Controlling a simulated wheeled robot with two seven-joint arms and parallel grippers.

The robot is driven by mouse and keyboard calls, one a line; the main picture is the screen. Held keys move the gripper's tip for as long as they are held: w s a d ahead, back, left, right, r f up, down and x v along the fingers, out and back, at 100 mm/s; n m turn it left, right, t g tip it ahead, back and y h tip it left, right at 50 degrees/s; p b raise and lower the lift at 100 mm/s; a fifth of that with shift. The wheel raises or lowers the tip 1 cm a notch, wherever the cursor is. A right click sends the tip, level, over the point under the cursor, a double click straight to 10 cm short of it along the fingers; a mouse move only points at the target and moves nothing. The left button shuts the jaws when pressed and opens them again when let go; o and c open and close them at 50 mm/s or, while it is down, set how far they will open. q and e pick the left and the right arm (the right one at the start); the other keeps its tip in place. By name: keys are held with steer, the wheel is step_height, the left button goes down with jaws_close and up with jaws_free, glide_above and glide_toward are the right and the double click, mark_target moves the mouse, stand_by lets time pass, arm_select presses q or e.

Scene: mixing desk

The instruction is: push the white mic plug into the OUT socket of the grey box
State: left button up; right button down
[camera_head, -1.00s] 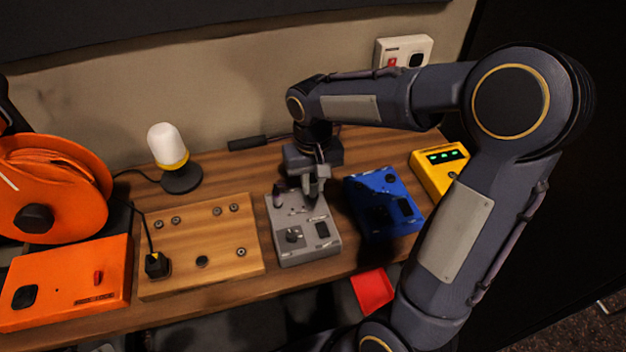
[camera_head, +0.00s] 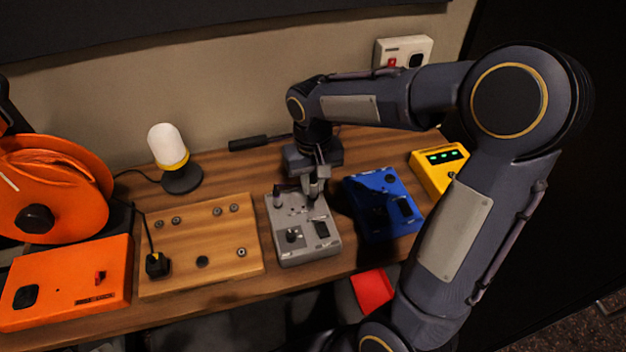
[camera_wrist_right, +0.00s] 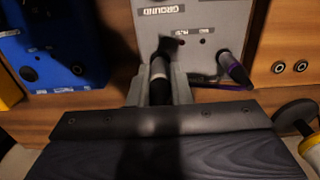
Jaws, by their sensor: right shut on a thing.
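The grey box (camera_head: 305,248) stands on the desk in the middle of the head view; its panel fills the upper middle of the right wrist view (camera_wrist_right: 205,18). My right gripper (camera_wrist_right: 157,92) is shut on a dark plug with a pale band, the white mic plug (camera_wrist_right: 158,68). The plug's dark front end points at the box's panel, near a small label. Whether it is in the socket I cannot tell. In the head view the right gripper (camera_head: 315,188) is over the back part of the box. My left gripper is not in view.
A purple-banded plug (camera_wrist_right: 234,70) stands at the box's panel close beside the gripper. A blue box (camera_head: 384,205) is to the right, a wooden board (camera_head: 190,225) to the left. A yellow box (camera_head: 438,170) and a lamp (camera_head: 168,150) stand farther out.

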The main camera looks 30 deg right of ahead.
mark_target(313, 177)
steer(key=shift+f+b, duration=0.3)
steer(key=shift+f, duration=0.1)
steer(key=c, duration=1.3)
jaws_free()
steer(key=shift+o, duration=0.2)
step_height(313, 177, up, 8)
steer(key=shift+f, duration=0.1)
steer(key=s+a+f+t+y, duration=0.1)
steer(key=s+a+t+y, duration=0.1)
steer(key=s, duration=0.6)
steer(key=s+a+f+n+t+y, duration=0.1)
steer(key=s+a+t, duration=0.1)
steer(key=s, duration=0.7)
steer(key=shift+f+t+y, duration=0.2)
steer(key=shift+t+y, duration=0.2)
steer(key=shift+t, duration=0.4)
